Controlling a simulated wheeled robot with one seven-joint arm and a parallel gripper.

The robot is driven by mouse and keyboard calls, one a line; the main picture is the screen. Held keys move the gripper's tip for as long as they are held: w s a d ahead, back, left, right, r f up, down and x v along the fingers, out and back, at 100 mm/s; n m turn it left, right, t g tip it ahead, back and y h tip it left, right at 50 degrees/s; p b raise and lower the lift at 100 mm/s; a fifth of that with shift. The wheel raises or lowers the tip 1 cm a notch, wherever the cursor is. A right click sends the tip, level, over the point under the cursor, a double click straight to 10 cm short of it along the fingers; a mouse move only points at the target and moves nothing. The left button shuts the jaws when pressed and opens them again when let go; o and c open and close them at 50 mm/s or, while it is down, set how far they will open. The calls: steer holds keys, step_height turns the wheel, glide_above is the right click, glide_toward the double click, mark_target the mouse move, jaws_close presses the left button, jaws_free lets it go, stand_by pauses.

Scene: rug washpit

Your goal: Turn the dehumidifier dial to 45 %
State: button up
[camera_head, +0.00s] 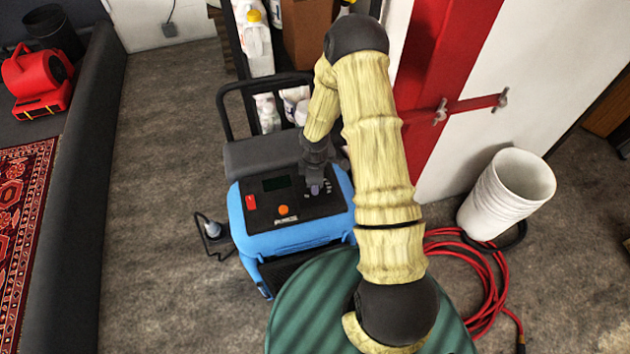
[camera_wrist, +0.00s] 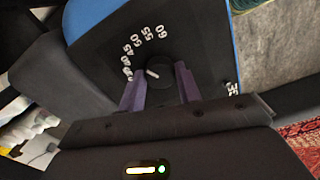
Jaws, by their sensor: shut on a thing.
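The blue dehumidifier (camera_head: 290,240) stands on the floor, with a black control panel (camera_head: 262,208) on its sloping top. My gripper (camera_head: 316,188) reaches down onto the panel's right side and hides most of the dial there. In the wrist view the dark dial (camera_wrist: 160,78) sits between the two purple fingers of my gripper (camera_wrist: 160,90), which are shut on it. A short white mark on the dial slants toward the upper left, roughly toward the 40–45 side of the printed scale (camera_wrist: 130,52). I cannot read the exact setting.
The panel has a dark display (camera_head: 277,184), a red switch (camera_head: 250,202) and an orange knob (camera_head: 283,210). A black handle frame rises behind it. A white bucket stack (camera_head: 507,190) and red hose (camera_head: 483,290) lie right. Carpet at left is mostly clear.

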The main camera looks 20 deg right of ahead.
steer(key=shift+w+r, duration=0.1)
steer(key=o, duration=1)
steer(key=shift+c, duration=0.2)
step_height(320, 180, up, 17)
steer(key=shift+r, duration=0.15)
